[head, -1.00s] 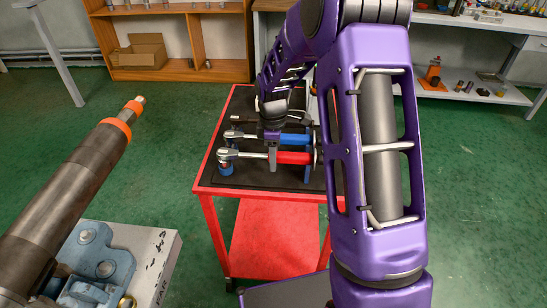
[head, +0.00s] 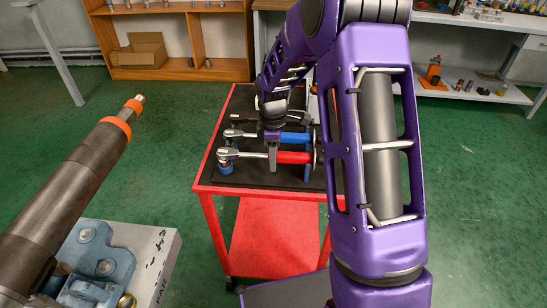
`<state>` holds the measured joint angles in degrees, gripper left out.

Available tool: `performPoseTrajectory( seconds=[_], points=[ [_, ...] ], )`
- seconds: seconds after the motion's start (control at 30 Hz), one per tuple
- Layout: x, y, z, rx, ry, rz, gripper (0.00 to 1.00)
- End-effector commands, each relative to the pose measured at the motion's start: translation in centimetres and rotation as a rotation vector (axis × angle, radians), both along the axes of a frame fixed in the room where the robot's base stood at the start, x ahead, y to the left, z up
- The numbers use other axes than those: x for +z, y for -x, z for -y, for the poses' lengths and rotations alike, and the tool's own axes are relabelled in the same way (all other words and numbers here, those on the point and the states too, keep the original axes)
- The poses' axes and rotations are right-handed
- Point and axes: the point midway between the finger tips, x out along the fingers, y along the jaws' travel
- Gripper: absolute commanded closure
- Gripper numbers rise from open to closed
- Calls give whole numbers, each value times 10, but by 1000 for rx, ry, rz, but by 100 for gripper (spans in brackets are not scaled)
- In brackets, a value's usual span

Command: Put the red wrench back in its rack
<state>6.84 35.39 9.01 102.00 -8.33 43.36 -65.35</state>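The red wrench (head: 294,157), with a silver head and shaft and a red handle, lies level at the near side of the cart top. Its head is at the left, over a blue rack support (head: 226,168). Its handle end reaches a second blue support (head: 307,171) at the right. Whether it is fully seated in these supports cannot be made out. My gripper (head: 273,158) points down at the wrench's shaft, just left of the red handle. One grey finger crosses in front of the shaft; the far finger is hidden, so its grip is unclear.
A blue-handled wrench (head: 293,138) lies just behind, parallel to the red one. A darker tool lies farther back. The red cart (head: 207,184) has a black mat. A large pipe (head: 75,185) in a blue vise (head: 98,262) stands at the left. Green floor lies between.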

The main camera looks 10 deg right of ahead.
Motion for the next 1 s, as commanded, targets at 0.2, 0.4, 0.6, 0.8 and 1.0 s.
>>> performPoseTrajectory(
  seconds=[0.2, 0.4, 0.6, 0.8, 1.0],
  points=[
    [0, 0, 0, 0, 0, -1, 29],
    [-1, 1, 0, 0, 0, -3, 29],
    [14, 0, 0, -1, 0, 1, 29],
    [58, -1, 0, -1, 0, 4, 29],
    [108, -1, -1, -1, 0, 4, 29]
  ],
)
